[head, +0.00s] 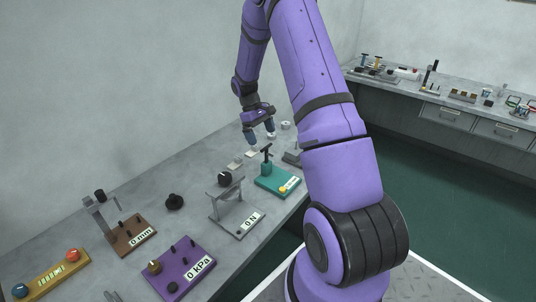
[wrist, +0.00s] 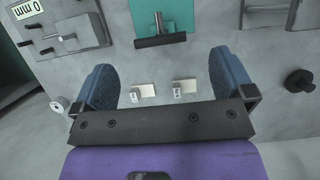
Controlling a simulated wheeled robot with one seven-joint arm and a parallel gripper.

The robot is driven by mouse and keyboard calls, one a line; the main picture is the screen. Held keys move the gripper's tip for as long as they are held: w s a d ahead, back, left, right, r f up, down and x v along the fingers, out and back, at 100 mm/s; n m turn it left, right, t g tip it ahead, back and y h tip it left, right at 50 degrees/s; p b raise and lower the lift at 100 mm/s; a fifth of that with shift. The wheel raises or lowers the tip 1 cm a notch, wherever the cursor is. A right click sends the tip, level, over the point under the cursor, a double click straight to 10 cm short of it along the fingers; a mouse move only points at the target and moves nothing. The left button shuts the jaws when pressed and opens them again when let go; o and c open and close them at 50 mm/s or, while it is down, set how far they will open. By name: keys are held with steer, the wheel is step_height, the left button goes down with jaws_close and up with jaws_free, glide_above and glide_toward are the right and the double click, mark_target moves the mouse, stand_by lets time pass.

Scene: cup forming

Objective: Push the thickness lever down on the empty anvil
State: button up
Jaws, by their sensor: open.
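My gripper (head: 262,132) is open and empty above the back of the bench; it shows in the wrist view (wrist: 165,80) with its blue fingers wide apart. A brown-based stand (head: 128,238) at the front left of the head view has a post, an arm with a dark knob and a "0 mm" label. A grey device (wrist: 62,36) in the wrist view also has a "0 mm" label, with a block and a thin rod. In the head view my arm partly hides a grey device (head: 292,158). I cannot tell which is the thickness lever and anvil.
A teal base (head: 275,181) with a dark T-handle stands near my gripper. A grey "0 N" stand (head: 238,219) and a purple "0 kPa" base (head: 180,268) are nearer. Two small pale pieces (wrist: 145,90) (wrist: 185,87) lie below my fingers.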

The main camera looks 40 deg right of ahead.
mark_target(268, 153)
steer(key=x, duration=0.8)
steer(key=shift+s+f, duration=0.1)
steer(key=shift+f, duration=0.15)
steer(key=c, duration=1.3)
steer(key=shift+o, duration=0.2)
